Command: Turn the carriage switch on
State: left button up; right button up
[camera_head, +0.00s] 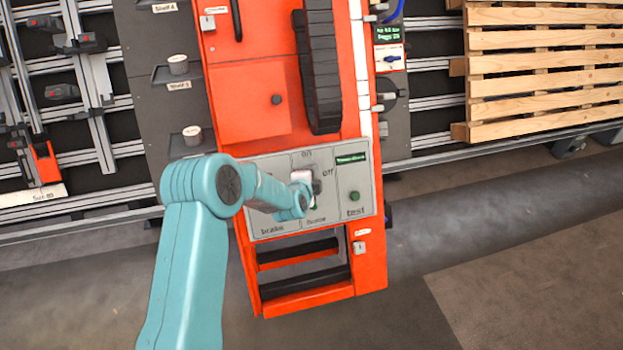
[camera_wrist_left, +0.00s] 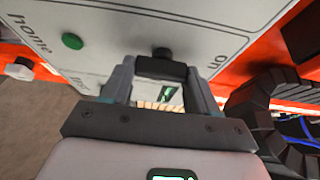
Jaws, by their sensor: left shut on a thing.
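The orange carriage (camera_head: 371,265) carries a grey control panel (camera_head: 343,195) on its front, with lettering including "on", "off" and "test". My left gripper (camera_head: 305,184) is at the middle of this panel, just below "on" and left of "off", and hides much of the switch. In the left wrist view my left gripper (camera_wrist_left: 160,72) has its two grey fingers closed on a dark switch handle (camera_wrist_left: 160,68), against the panel face. Which way the handle points cannot be told for sure. My right gripper is not in view.
A black cable chain (camera_head: 319,70) runs up the carriage. Wooden pallets (camera_head: 540,70) are at the upper right, and a dark shelf column (camera_head: 160,40) stands left. Open floor lies in front.

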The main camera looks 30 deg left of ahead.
pick_arm(q)
jog(key=o, duration=1.1)
jog(key=shift+c, duration=0.2)
jog(key=v, duration=1.6)
jog(key=shift+s, duration=0.15)
